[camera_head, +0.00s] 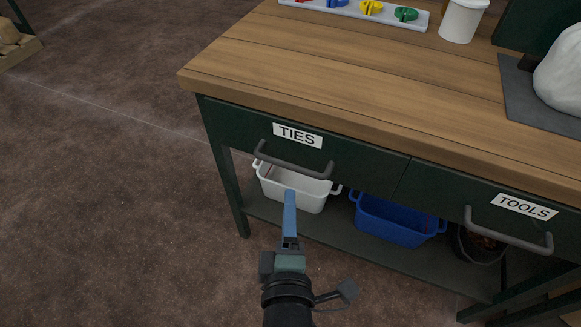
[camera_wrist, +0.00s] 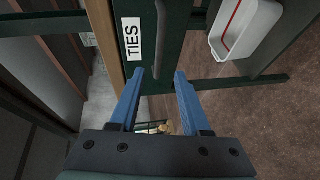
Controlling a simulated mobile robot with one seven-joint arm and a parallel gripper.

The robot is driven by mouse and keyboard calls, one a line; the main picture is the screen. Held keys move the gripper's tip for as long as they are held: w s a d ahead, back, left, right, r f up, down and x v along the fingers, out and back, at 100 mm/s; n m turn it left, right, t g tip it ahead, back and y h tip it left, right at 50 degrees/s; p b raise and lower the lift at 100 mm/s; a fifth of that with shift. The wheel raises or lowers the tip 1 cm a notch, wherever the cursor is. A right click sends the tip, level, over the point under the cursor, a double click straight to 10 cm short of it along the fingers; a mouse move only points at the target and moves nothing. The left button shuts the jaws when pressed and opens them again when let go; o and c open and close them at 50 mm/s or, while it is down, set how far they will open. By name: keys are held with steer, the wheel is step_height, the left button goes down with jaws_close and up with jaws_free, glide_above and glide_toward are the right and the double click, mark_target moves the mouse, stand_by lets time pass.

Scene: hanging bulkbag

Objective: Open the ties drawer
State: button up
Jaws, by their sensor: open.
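The ties drawer (camera_head: 240,128) is a dark green drawer front under the left end of the wooden bench top, with a white "TIES" label (camera_head: 297,135). It looks shut, level with the drawer beside it. Its grey bar handle (camera_head: 292,168) runs below the label. My gripper (camera_head: 290,194) has blue fingers and is in front of and just below the handle in the head view, apart from it as far as I can tell. In the wrist view the fingers (camera_wrist: 159,74) are spread with nothing between them, and the label (camera_wrist: 131,39) shows beyond them.
The tools drawer (camera_head: 430,185) with its own handle (camera_head: 508,240) is to the right. A white bin (camera_head: 295,192) and a blue bin (camera_head: 395,222) stand on the lower shelf. The bench's left leg (camera_head: 228,180) is near.

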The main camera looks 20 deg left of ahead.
mark_target(289, 164)
steer(key=b+x, duration=0.1)
steer(key=x, duration=1.1)
steer(key=shift+b, duration=0.4)
steer(key=shift+c, duration=0.3)
jaws_close()
stand_by(0.4)
